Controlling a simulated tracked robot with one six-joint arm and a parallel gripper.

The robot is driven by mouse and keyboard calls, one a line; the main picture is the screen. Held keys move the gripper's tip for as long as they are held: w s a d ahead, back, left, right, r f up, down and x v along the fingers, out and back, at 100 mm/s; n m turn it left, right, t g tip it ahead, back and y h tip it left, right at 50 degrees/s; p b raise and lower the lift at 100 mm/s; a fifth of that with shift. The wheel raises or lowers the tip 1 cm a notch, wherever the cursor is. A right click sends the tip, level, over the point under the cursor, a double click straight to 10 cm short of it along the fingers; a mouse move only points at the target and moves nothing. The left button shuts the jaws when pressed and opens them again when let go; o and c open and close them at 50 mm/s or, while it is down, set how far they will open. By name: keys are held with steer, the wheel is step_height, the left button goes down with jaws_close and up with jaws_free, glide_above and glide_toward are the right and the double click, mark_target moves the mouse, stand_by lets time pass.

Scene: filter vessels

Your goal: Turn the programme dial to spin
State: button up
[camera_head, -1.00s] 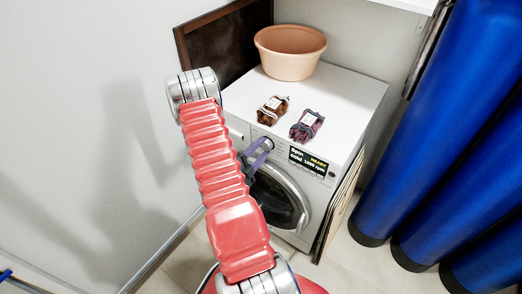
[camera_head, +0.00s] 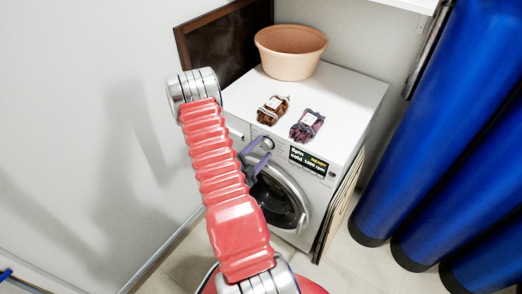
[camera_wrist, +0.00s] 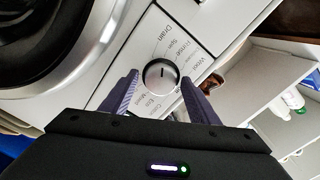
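The programme dial (camera_wrist: 161,76) is a round silver knob with a short dark mark, on the white front panel of the washing machine (camera_head: 340,100). Printed programme names ring it, Drain and Rinse among them. The exact word its mark meets is hard to tell. In the head view the dial (camera_head: 267,143) shows by the fingertips. The panel's black display (camera_head: 309,161) seems to read "Spin", "cold" and "READY". My gripper (camera_wrist: 160,77) is open, with one purple finger on each side of the dial and visible gaps between. In the head view its fingers (camera_head: 262,151) are spread and empty.
Tall blue cylinders (camera_head: 440,120) fill the right side. A white shelf unit (camera_wrist: 265,90) shows in the wrist view.

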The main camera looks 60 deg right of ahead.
steer(key=shift+o, duration=0.4)
steer(key=shift+a+r, duration=0.1)
steer(key=shift+w+a, duration=0.2)
steer(key=shift+a, duration=0.45)
steer(key=w+a, duration=0.1)
steer(key=a, duration=1.1)
steer(key=shift+w, duration=0.4)
